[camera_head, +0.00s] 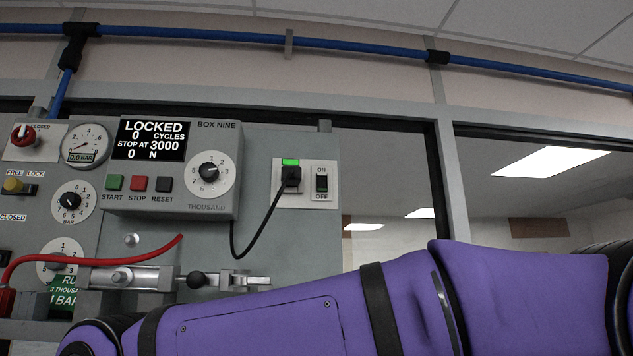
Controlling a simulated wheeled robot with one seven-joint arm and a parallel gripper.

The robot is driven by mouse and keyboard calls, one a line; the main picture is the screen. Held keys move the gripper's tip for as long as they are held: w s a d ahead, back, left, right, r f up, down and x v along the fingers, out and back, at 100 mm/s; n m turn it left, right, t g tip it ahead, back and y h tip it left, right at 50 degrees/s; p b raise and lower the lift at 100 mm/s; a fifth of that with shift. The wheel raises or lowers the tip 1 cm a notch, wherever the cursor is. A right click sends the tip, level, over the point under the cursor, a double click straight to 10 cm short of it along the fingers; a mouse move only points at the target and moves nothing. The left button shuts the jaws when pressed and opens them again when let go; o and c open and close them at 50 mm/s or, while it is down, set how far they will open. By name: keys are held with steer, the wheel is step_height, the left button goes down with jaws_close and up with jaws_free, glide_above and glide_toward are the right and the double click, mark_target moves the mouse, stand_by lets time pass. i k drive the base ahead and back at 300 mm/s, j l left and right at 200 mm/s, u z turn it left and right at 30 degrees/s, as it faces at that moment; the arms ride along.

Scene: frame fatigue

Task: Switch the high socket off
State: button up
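The high socket (305,184) is a pale plate on the grey panel, right of the control box. A black plug (290,179) with a black cable sits in its left part, under a lit green strip (290,162). Its black rocker switch (321,183) is on the right part, with ON marked above and OFF below. Which way the rocker is tipped is too small to tell. My purple arm crosses the bottom of the view, below the socket and apart from it in the picture. My gripper is not in view.
The control box (225,200) with a display reading LOCKED juts out left of the socket. The plug's cable (262,236) hangs down to the box's lower edge. A red hose (100,260) and a metal clamp bar (225,281) lie below. The panel right of the socket is bare.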

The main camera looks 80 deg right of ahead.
mark_target(322, 179)
steer(key=k+z, duration=0.2)
steer(key=z, duration=1.05)
steer(key=j+z, duration=0.1)
steer(key=z, duration=0.3)
steer(key=i+j+z, duration=0.1)
steer(key=z, duration=0.3)
steer(key=j+z, duration=0.35)
steer(key=z, duration=0.4)
steer(key=j, duration=1.2)
steer(key=k+z, duration=0.05)
